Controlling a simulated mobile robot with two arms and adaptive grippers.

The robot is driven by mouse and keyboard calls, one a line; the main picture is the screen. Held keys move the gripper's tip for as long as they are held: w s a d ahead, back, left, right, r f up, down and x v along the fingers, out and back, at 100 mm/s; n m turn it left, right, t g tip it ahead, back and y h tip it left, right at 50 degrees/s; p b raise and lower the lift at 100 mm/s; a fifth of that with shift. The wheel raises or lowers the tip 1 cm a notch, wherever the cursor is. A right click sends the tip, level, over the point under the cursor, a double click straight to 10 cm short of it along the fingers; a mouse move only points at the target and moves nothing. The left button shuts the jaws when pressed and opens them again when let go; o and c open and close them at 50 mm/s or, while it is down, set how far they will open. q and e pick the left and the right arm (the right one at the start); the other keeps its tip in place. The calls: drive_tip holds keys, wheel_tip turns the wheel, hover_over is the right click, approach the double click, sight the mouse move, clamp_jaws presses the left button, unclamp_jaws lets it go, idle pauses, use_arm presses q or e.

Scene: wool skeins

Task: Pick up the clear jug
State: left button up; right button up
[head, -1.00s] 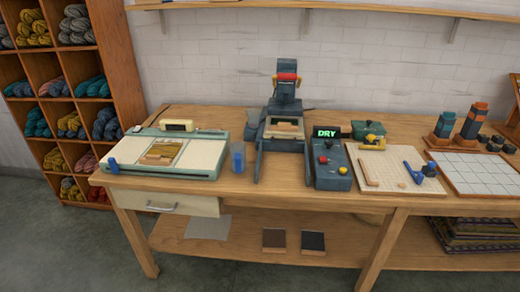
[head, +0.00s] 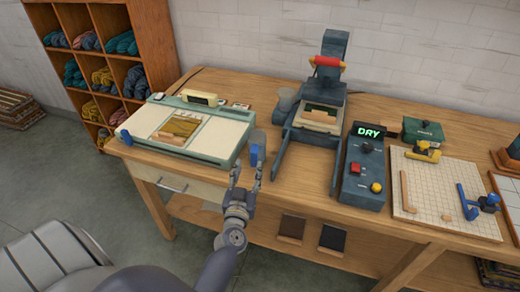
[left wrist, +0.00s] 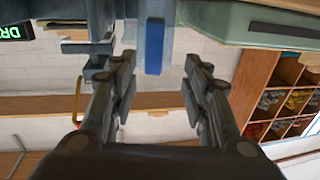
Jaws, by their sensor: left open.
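The clear jug (head: 258,138) stands on the wooden bench between the pale green-framed board and the dark press. Its blue handle (head: 254,157) faces the front edge of the bench. My left gripper (head: 247,172) is open and empty, just in front of the jug, with its fingers pointing at the handle. In the left wrist view, which looks upside down, the blue handle (left wrist: 154,46) shows between and just beyond the two open fingers (left wrist: 158,68). I cannot tell whether the fingers touch the jug. My right gripper is not in view.
The green-framed board (head: 222,115) is close on the jug's left. The press (head: 280,150) is close on its right, with a grey cup (head: 286,99) behind. A control box (head: 362,175) showing "DRY" stands further right. A drawer (head: 175,187) is under the bench's left end.

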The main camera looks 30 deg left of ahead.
sight(254, 158)
use_arm(q)
drive_tip(key=shift+w+a, duration=0.25)
drive_tip(key=shift+w, duration=0.35)
drive_tip(key=shift+w+a+f, duration=0.1)
drive_tip(key=shift+w, duration=0.2)
drive_tip(key=x, duration=0.4)
drive_tip(key=shift+w+d+r, duration=0.25)
drive_tip(key=shift+w, duration=0.1)
drive_tip(key=shift+w+a+f, duration=0.1)
drive_tip(key=shift+w+a, duration=0.1)
drive_tip(key=shift+w, duration=0.25)
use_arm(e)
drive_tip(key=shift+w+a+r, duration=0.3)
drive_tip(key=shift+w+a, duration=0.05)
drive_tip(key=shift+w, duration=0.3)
use_arm(q)
clamp_jaws()
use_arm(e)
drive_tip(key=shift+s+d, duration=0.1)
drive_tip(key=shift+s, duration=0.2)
